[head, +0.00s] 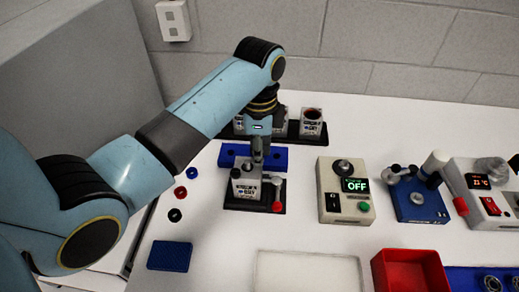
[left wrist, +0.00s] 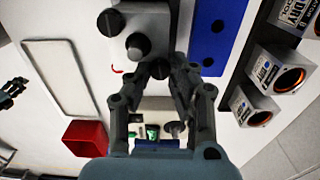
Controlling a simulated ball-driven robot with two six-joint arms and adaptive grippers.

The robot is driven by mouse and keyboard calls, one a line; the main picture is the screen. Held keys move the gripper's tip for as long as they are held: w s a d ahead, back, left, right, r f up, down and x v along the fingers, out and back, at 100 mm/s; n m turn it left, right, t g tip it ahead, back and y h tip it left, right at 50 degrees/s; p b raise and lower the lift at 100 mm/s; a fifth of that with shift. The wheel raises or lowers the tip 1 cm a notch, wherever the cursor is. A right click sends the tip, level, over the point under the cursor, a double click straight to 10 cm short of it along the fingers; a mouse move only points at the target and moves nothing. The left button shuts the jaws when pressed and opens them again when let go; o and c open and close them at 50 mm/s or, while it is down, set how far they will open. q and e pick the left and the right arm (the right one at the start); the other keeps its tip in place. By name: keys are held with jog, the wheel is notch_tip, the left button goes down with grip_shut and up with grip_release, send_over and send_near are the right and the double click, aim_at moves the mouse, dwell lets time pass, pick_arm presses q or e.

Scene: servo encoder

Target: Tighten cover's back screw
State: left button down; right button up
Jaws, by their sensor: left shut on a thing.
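The servo unit (head: 246,182) is a small light-grey box with printed labels on a black base (head: 240,206). In the left wrist view its cover (left wrist: 150,18) shows from above, with a dark centre post (left wrist: 138,42) and a black screw knob (left wrist: 109,23) at the front. My left gripper (head: 258,158) points down over the unit's back side. Its fingers (left wrist: 168,70) are shut on the back screw (left wrist: 160,69), a dark round knob at the cover's edge, mostly hidden by them in the head view. My right gripper (left wrist: 12,90) shows dark at the left wrist view's edge, its fingers unclear.
A blue block (head: 285,158) lies behind the unit, with a black rack of cups (head: 311,124) further back. A red-tipped lever (head: 277,206) sits at its front right. The OFF-display device (head: 345,190) stands right. A red bin (head: 410,271) and white tray (head: 308,272) lie in front.

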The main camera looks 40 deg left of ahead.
pick_arm(q)
jog(key=shift+m, duration=0.6)
jog(key=c, duration=1.2)
grip_release()
jog(key=shift+o, duration=0.2)
jog(key=shift+r, duration=3.8)
